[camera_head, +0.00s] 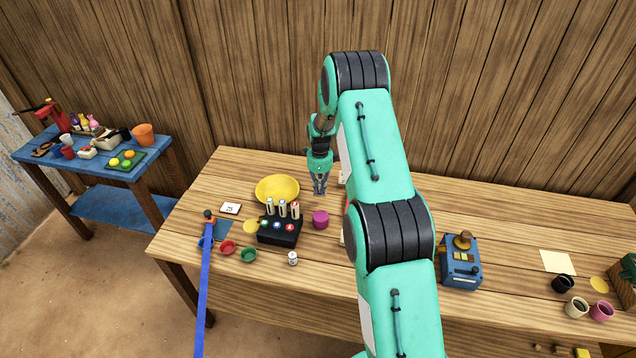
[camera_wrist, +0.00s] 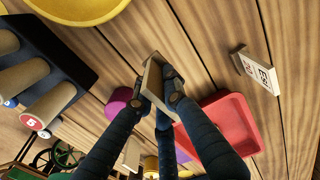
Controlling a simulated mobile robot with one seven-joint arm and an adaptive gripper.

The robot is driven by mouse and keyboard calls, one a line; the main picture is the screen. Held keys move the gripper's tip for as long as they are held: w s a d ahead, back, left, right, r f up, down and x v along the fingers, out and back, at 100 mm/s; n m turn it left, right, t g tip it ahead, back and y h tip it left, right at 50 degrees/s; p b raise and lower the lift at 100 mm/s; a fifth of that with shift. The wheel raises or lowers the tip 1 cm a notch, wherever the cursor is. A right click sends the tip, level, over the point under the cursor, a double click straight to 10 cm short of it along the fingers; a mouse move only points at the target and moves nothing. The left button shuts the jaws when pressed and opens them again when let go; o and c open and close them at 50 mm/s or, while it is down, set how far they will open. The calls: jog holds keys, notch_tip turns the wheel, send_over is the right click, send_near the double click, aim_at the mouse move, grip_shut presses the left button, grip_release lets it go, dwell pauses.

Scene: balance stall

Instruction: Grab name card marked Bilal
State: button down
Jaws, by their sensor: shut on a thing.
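My gripper (camera_head: 320,188) is above the wooden table, to the right of the yellow bowl. In the wrist view its fingers (camera_wrist: 163,92) are shut on a small pale name card (camera_wrist: 152,78). The card's edge faces the camera, so its name cannot be read. A second name card (camera_wrist: 260,72) stands to the right in the wrist view; its lettering is sideways and I cannot read it surely. Another white card (camera_head: 230,208) lies at the table's left, its marking too small to read. No name Bilal can be made out.
A yellow bowl (camera_head: 277,188), a black rack (camera_head: 280,232) with several cylinders and a magenta cup (camera_head: 320,219) stand left of my arm. A red tray (camera_wrist: 238,122) is close by the fingers. A blue device (camera_head: 460,262) stands to the right. My arm hides the table's middle.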

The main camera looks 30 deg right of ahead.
jog(key=shift+s+a+r, duration=0.1)
jog(key=shift+s+a, duration=0.15)
jog(key=shift+s, duration=0.4)
jog(key=shift+s+a+r, duration=0.1)
jog(key=shift+s+a, duration=0.15)
jog(key=shift+s, duration=0.35)
jog(key=shift+w, duration=0.1)
